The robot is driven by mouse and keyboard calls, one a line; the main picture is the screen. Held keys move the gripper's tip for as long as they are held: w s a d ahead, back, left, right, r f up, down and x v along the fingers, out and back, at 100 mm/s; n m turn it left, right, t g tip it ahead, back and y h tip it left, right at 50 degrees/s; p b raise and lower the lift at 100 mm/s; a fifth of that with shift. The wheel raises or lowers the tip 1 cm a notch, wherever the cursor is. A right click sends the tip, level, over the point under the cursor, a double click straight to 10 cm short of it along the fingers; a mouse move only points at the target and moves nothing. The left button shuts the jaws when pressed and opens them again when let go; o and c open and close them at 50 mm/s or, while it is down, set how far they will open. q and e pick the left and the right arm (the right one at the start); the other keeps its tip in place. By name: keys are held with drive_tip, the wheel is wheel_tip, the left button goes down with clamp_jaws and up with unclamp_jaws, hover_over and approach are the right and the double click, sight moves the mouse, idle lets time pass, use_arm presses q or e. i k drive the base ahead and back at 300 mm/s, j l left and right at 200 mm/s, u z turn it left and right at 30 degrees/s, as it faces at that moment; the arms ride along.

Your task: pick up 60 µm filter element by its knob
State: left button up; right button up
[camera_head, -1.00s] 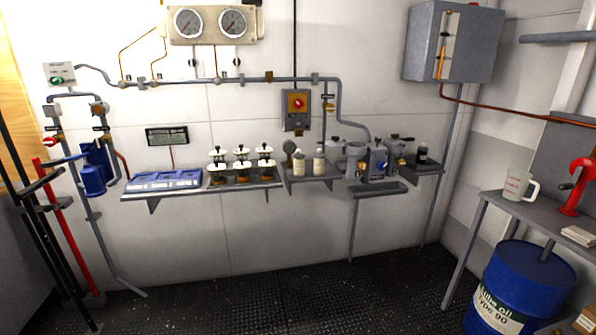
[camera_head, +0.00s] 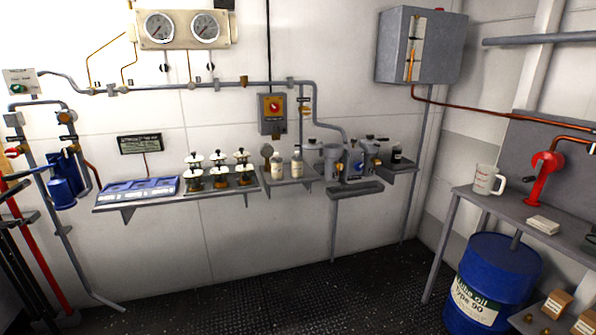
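Several filter elements (camera_head: 219,160) stand on the left wall shelf in a cluster, with white upper parts, dark knobs on top and brass-coloured parts lower down. They appear in a back row and a front row. Any micron marks are too small to read, so I cannot tell which one is 60 µm. Neither of my grippers is in view.
A blue tray with compartments (camera_head: 139,190) lies left of the elements on the grey shelf (camera_head: 201,197). Bottles (camera_head: 297,164) and grey metal units (camera_head: 333,160) stand to the right. A workbench (camera_head: 500,209) with a white mug (camera_head: 488,180) and a blue drum (camera_head: 492,270) is at right. The deck (camera_head: 270,300) between is clear.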

sight(277, 161)
drive_tip(key=i+u, duration=0.25)
drive_tip(key=i, duration=0.25)
drive_tip(key=i+l+u, duration=0.25)
drive_tip(key=i, duration=0.2)
drive_tip(key=i+l+u, duration=0.3)
drive_tip(key=i, duration=0.15)
drive_tip(key=i+j, duration=0.05)
